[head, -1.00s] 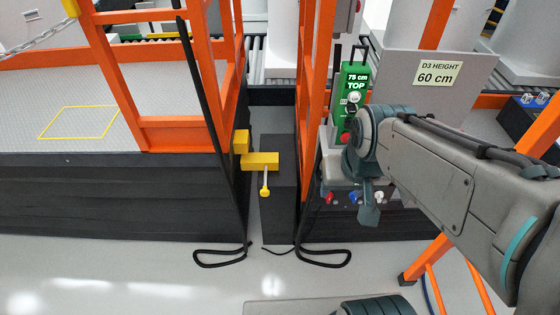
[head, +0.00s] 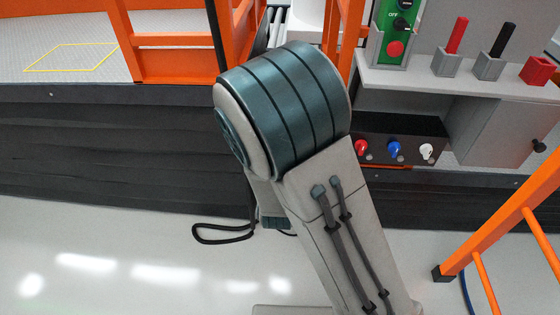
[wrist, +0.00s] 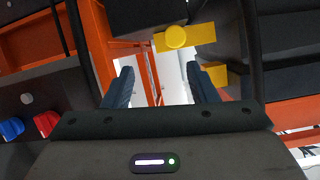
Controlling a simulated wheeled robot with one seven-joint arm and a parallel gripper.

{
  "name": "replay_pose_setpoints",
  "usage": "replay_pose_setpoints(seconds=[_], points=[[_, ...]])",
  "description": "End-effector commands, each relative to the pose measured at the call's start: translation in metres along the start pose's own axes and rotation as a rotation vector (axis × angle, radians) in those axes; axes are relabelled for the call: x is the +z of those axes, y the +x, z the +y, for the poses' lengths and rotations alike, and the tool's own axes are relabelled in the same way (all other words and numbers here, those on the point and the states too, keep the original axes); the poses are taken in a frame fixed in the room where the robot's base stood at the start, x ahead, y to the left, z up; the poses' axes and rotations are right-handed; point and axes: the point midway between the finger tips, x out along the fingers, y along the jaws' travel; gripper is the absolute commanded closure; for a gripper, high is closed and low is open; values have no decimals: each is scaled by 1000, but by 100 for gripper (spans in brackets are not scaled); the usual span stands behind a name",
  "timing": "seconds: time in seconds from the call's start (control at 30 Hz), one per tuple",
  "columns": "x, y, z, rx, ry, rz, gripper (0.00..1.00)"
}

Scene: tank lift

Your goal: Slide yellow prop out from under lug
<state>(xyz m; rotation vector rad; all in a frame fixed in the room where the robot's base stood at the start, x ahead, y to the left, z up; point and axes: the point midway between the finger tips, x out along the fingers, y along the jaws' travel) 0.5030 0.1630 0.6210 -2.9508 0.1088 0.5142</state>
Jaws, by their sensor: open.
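The yellow prop (wrist: 200,38) shows in the wrist view as a bar with a round yellow knob facing the camera. A second yellow block, apparently the lug (wrist: 213,73), is just below it, partly behind the right finger. My gripper (wrist: 160,85) is open, with its two dark blue fingers apart and nothing between them. The prop is beyond the fingertips and to the right of centre, not between the fingers. In the head view my arm hides the prop, the lug and the gripper's fingers.
The dark platform side (head: 100,150) is behind my arm. A control shelf (head: 470,85) with levers stands at right, above red, blue and white knobs (head: 394,148). An orange rail (head: 500,230) is at lower right. A black cable loop (head: 222,235) lies on the floor.

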Motion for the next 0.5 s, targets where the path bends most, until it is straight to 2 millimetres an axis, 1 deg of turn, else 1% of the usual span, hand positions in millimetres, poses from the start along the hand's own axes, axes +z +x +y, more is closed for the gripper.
replay_pose_setpoints(seconds=[0.03,0.13,0.23,0.37,0.5], points=[[28,7,-2,-4,-35,60,47],[41,8,-8,-13,-80,179,47],[48,5,-13,-26,-113,268,47],[50,2,-17,-37,-136,333,47],[46,9,-18,-38,-138,352,47]])
